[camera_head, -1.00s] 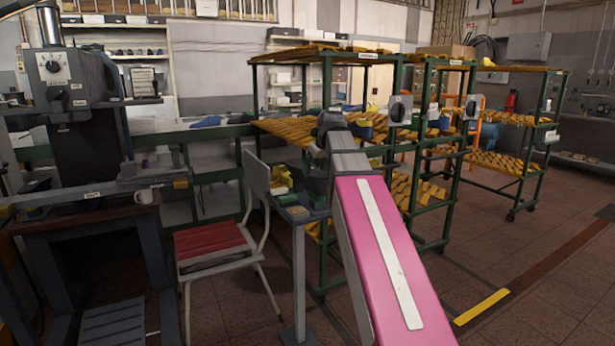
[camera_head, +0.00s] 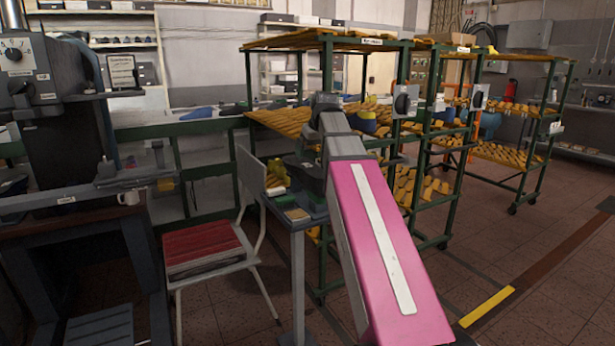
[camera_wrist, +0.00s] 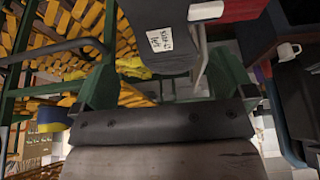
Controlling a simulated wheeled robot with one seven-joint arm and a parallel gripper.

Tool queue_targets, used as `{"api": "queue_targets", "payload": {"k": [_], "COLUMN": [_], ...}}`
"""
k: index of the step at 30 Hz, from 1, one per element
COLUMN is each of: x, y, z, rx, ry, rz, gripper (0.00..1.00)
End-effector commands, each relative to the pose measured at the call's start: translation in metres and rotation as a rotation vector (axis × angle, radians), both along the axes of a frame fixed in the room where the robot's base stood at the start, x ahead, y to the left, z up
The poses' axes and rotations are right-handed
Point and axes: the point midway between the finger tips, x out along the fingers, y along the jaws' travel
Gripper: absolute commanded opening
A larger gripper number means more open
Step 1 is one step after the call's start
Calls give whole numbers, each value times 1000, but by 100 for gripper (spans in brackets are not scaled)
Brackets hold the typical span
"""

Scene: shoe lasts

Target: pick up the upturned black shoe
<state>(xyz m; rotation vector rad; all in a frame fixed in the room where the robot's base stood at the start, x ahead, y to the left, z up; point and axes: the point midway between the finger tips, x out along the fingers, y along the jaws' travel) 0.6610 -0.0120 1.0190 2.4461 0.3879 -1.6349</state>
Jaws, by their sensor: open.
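Green racks (camera_head: 326,120) of yellow-brown lasts rise behind my arm. A machine (camera_head: 60,100) is at left. Floor at right is clear.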

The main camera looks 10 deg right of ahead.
Motion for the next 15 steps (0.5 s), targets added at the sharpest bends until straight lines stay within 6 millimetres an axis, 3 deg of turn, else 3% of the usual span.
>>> {"api": "queue_targets", "payload": {"k": [3, 15], "x": [6, 17], "y": [2, 7], "z": [-16, -41], "rx": [0, 0], "ry": [1, 1], "rz": [0, 0], "gripper": [100, 100]}}
